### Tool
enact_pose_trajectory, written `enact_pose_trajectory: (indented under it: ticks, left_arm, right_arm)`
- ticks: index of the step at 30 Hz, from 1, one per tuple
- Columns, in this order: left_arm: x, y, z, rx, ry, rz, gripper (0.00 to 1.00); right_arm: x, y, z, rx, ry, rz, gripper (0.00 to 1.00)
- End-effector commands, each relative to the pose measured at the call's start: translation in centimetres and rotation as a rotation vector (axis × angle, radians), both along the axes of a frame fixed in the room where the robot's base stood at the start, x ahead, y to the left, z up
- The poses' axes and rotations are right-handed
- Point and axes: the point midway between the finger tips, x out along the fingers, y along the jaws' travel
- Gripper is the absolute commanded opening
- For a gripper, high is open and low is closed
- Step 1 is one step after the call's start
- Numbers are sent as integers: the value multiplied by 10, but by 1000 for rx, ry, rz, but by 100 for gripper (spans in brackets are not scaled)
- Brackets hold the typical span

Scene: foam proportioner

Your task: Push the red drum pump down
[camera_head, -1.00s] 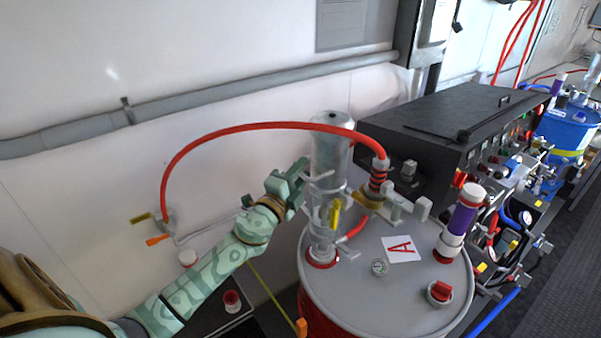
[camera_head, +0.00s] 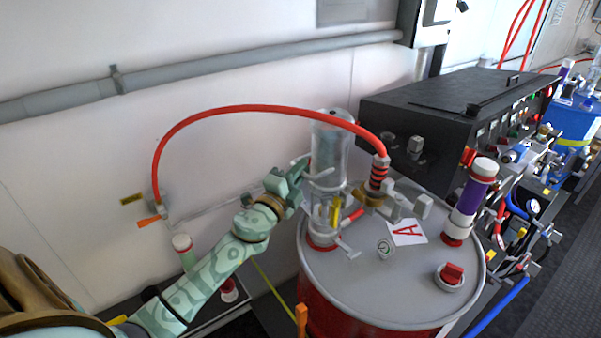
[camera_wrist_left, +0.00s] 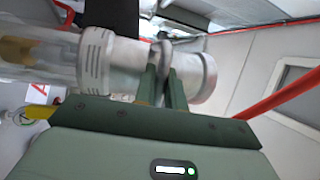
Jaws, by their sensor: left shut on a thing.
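The drum pump is an upright clear and silvery cylinder (camera_head: 331,148) with a red collar at its base, standing on the grey lid (camera_head: 350,290) of the red drum (camera_head: 345,318). The lid bears a white label with a red A (camera_head: 407,232). My left gripper (camera_head: 301,172) comes to the pump's left side, at about the middle of its height. In the left wrist view its fingers (camera_wrist_left: 162,85) are shut on a narrow neck between two wider pale parts of the pump (camera_wrist_left: 115,65). My right gripper is not in view.
A purple and white cylinder (camera_head: 475,190) stands on the lid's right edge. A black machine (camera_head: 450,125) with valves and hoses is behind right.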

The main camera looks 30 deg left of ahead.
Motion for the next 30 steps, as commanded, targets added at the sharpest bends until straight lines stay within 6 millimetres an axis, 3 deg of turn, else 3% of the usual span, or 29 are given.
enact_pose_trajectory:
  ticks: [1,8,9,11,20,25,30]
  left_arm:
    - [-1,-1,-8,0,13,-2,0]
    - [-2,-2,-9,0,18,-2,0]
    - [-2,-2,-9,0,19,-3,17]
    - [-2,-2,-9,0,19,-2,33]
    - [-3,-1,-6,1,12,-2,33]
    - [-23,-1,-11,0,13,-1,33]
    - [-67,-2,-21,-1,16,-2,33]
  right_arm:
    - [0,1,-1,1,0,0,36]
    - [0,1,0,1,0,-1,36]
    - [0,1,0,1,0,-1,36]
    - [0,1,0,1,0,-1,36]
    - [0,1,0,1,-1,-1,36]
    - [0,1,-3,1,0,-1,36]
    - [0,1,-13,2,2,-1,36]
